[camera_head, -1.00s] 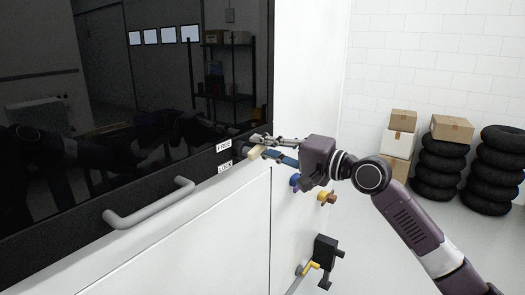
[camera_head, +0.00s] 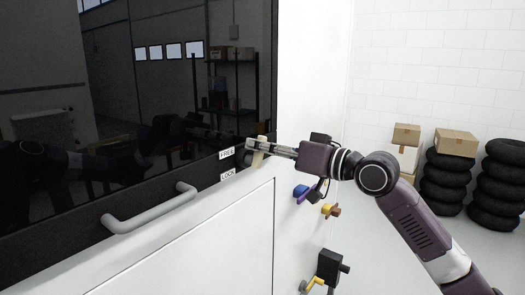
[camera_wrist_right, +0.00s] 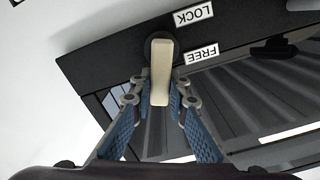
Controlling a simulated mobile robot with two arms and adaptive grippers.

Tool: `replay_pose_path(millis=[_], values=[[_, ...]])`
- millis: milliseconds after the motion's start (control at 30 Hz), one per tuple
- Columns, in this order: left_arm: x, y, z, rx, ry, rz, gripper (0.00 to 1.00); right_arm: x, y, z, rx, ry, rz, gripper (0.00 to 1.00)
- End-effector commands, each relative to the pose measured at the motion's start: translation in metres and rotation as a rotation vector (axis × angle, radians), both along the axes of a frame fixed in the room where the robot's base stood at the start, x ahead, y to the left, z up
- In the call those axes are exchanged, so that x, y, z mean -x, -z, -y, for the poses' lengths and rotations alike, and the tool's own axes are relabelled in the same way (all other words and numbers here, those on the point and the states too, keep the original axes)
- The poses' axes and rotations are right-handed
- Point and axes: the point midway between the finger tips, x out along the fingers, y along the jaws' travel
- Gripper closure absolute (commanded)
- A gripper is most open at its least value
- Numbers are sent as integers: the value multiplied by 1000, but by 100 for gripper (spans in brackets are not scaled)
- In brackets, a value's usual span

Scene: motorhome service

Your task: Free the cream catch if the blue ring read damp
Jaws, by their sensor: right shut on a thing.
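The cream catch (camera_head: 256,158) is a short bar on the dark window's lower frame, just right of the FREE label (camera_head: 227,153) and the LOCK label (camera_head: 228,175). It now stands steeply in the head view. The wrist view shows the catch (camera_wrist_right: 160,72) from close by, between the fingers and beside both labels. My right gripper (camera_head: 264,147) is shut on the catch; its fingers also show in the wrist view (camera_wrist_right: 159,92). I cannot make out a blue ring or any reading. My left gripper is not in view.
A grey handle (camera_head: 150,210) sticks out below the window. A blue knob (camera_head: 301,191), a yellow-brown knob (camera_head: 330,210) and a black fitting (camera_head: 329,267) are on the side wall below my right arm. Tyres (camera_head: 443,185) and boxes stand at the right.

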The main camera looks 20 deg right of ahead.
Motion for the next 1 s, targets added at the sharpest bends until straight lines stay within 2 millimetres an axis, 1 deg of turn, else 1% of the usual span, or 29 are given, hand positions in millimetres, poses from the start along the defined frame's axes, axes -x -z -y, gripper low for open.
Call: replay_pose_path(millis=[200,500,700,1000], values=[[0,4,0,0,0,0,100,4,-1,-5,140,0,108,100],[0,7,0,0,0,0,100,7,-2,-9,266,0,206,100],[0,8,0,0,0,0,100,8,-2,-11,303,0,235,100],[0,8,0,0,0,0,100,9,-2,-11,314,0,244,100]])
